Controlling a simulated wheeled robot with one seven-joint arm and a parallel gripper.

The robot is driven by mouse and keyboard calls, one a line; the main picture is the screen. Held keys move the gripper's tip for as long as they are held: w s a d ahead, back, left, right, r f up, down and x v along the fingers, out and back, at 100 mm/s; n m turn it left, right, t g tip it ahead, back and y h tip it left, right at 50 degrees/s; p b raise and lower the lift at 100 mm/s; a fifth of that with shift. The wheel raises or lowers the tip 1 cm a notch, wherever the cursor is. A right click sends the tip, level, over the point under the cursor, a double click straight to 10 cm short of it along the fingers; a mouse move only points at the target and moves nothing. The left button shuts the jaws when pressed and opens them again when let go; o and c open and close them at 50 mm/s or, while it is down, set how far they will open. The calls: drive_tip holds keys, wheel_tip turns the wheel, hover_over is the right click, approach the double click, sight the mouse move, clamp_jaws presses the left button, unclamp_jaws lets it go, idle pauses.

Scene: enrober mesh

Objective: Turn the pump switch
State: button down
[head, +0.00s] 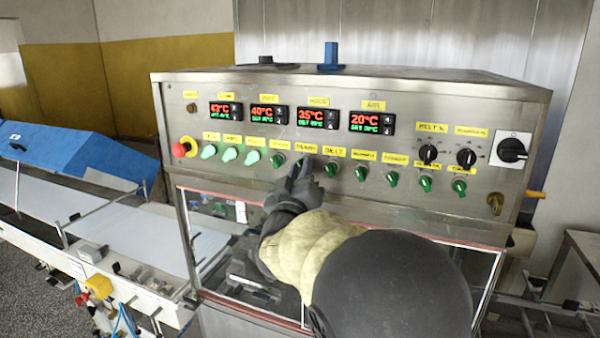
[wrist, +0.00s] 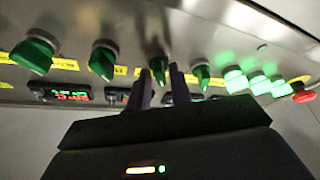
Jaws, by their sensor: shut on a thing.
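My gripper (head: 297,170) reaches up to the steel control panel (head: 450,115) and is shut on a green rotary switch (wrist: 158,66) in its lower row. In the wrist view its two dark fingertips (wrist: 162,80) stand on either side of this knob. The held switch is unlit and is the second dark one right of the three lit switches. In the head view my fingers cover most of it. A yellow label (head: 306,148) sits above it, too small to read surely, so I cannot confirm it is the pump switch.
The neighbouring dark green switches (head: 277,161) and (head: 330,169) stand close on both sides. A red emergency stop (head: 180,150) is at the panel's left, black rotary knobs (head: 428,154) at its right. Temperature displays (head: 311,118) are above, a glass-fronted housing below, a conveyor (head: 130,235) at left.

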drive_tip(key=shift+f+m+h+b, duration=0.15)
drive_tip(key=shift+m+h+b, duration=0.25)
drive_tip(key=shift+m+b, duration=0.15)
drive_tip(key=shift+w+a+m+g+h+b, duration=0.1)
drive_tip(key=shift+m+g+h+b, duration=0.45)
drive_tip(key=shift+m+h+b, duration=1.55)
drive_tip(key=shift+s+a+m+g+h+b, duration=0.15)
drive_tip(key=shift+m+g+h+b, duration=0.35)
drive_tip(key=shift+m+b, duration=1.85)
drive_tip(key=shift+w+a+m+g+h+b, duration=0.15)
drive_tip(key=shift+m+g+h+b, duration=0.85)
drive_tip(key=shift+m, duration=2.7)
drive_tip(key=shift+t+h+p, duration=0.3)
drive_tip(key=shift+t, duration=0.15)
drive_tip(key=c, duration=1.5)
unclamp_jaws()
